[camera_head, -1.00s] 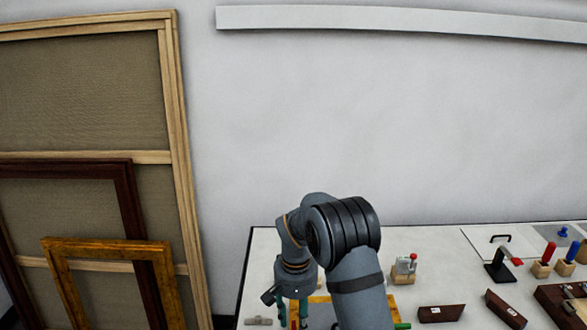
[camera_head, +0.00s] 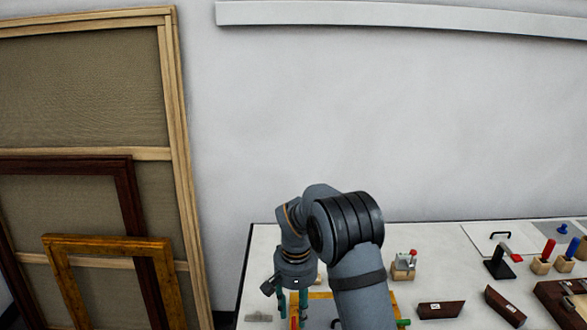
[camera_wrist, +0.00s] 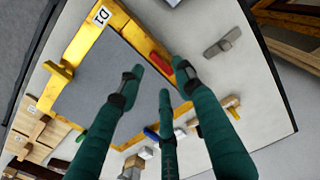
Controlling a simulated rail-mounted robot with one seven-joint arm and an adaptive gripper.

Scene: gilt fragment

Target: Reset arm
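My gripper (camera_head: 292,308) hangs at the end of my bent arm over the left part of the worktable (camera_head: 262,245). In the wrist view its green fingers (camera_wrist: 160,78) are spread apart with nothing between them, so it is open. Below it is a yellow frame (camera_wrist: 82,45) labelled D1 around a grey panel (camera_wrist: 88,86). A red piece (camera_wrist: 160,63) lies by the frame's edge, partly behind the fingers. In the head view my arm hides much of the frame.
A grey clip-like piece (camera_wrist: 222,42) lies beside the frame. Brown wooden blocks (camera_head: 441,310), a black stand (camera_head: 498,264) and red- and blue-handled tools (camera_head: 548,250) stand to the right. Large picture frames (camera_head: 178,150) lean on the left wall. Space above the table is clear.

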